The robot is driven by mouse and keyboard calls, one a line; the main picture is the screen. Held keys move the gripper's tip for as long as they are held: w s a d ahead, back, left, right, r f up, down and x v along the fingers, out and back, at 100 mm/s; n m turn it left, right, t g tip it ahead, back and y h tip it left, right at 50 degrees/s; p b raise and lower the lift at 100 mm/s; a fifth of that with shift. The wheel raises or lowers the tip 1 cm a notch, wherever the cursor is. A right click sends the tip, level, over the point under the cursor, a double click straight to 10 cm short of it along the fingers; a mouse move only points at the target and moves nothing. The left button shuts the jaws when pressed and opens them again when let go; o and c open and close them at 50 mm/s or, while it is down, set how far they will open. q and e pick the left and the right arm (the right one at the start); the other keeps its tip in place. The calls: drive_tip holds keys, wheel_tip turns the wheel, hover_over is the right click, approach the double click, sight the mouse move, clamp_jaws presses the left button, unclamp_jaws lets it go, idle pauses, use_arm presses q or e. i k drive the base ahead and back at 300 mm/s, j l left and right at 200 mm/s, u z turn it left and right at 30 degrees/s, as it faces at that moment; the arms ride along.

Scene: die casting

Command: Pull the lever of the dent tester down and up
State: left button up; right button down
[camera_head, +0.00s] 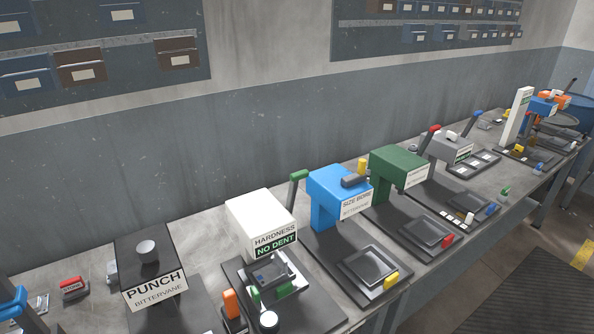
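The dent tester is the white box (260,218) labelled HARDNESS, with a green NO DENT panel (276,246) on its front. It stands on a dark base. A dark grey block (269,271) sits under its front, next to green parts (286,290). A lever with a green handle (299,175) and a dark shaft (293,193) stands upright at the box's right. Its lower end is hidden behind the box. Neither of my grippers is in view.
A black PUNCH machine (149,259) stands to the left, with an orange handle (231,303) between it and the tester. A blue SIZE BORE machine (335,187) stands close to the right of the lever. A green machine (398,165) stands beyond. A round knob (268,321) is in front.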

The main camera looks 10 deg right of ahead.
sight(295, 177)
drive_tip(key=i+l, duration=0.15)
drive_tip(key=l, duration=0.2)
drive_tip(key=i+l, duration=0.15)
drive_tip(key=l, duration=0.15)
drive_tip(key=i+l, duration=0.15)
drive_tip(key=l, duration=0.2)
drive_tip(key=i+l, duration=0.2)
drive_tip(key=l+u, duration=0.05)
drive_tip(key=l, duration=0.05)
